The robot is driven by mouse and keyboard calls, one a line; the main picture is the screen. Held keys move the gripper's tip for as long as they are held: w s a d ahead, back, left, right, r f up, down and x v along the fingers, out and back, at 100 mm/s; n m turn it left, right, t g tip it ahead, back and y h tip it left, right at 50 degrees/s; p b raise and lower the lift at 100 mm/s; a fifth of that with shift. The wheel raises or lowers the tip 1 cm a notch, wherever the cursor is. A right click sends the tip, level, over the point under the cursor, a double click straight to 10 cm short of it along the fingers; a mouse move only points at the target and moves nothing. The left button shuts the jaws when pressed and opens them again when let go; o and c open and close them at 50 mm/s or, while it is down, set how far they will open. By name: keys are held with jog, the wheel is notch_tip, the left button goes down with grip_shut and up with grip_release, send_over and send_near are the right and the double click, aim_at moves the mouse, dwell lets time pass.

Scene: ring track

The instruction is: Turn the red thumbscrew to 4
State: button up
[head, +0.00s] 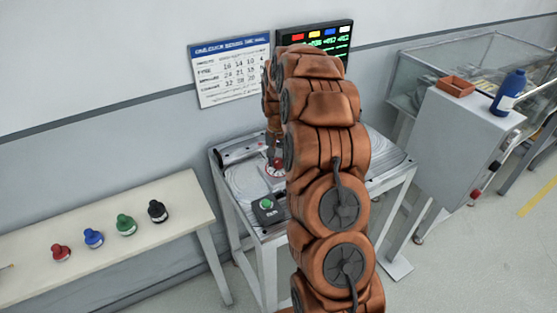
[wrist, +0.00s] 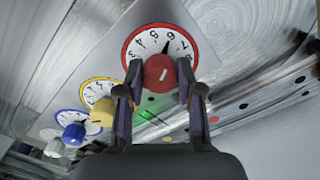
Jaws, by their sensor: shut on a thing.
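The red thumbscrew (wrist: 163,73) stands at the middle of a white numbered dial (wrist: 137,58) with a red rim in the wrist view. My gripper (wrist: 161,80) has one finger on each side of it and is shut on it. A white mark shows on the thumbscrew's top. A black pointer on the dial aims to the upper right, near the 6 as far as I can read. The fingers hide the lower part of the dial. In the head view the red-rimmed dial (head: 277,171) is small, partly hidden by my arm.
A yellow knob (wrist: 102,112), a blue knob (wrist: 74,133) and a white knob (wrist: 54,148) stand in a row at left. A box with a green button (head: 267,206) sits at the worktable's front.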

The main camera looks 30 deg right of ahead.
jog(key=c, duration=0.5)
jog(key=shift+o, duration=0.2)
jog(key=shift+f+n+b, duration=0.1)
jog(key=shift+n+b, duration=0.2)
jog(key=shift+b, duration=0.65)
jog(key=n+b, duration=0.2)
jog(key=b, duration=0.1)
jog(key=shift+w+f+n, duration=0.1)
jog(key=shift+n, duration=0.3)
jog(key=n+b, duration=0.3)
jog(key=shift+n, duration=0.3)
jog(key=shift+d+r+n+b, duration=0.15)
jog(key=shift+n+b, duration=0.35)
jog(key=shift+n, duration=0.65)
jog(key=shift+a+r+n+b, duration=0.1)
jog(key=shift+n+b, duration=0.4)
jog(key=shift+n, duration=0.65)
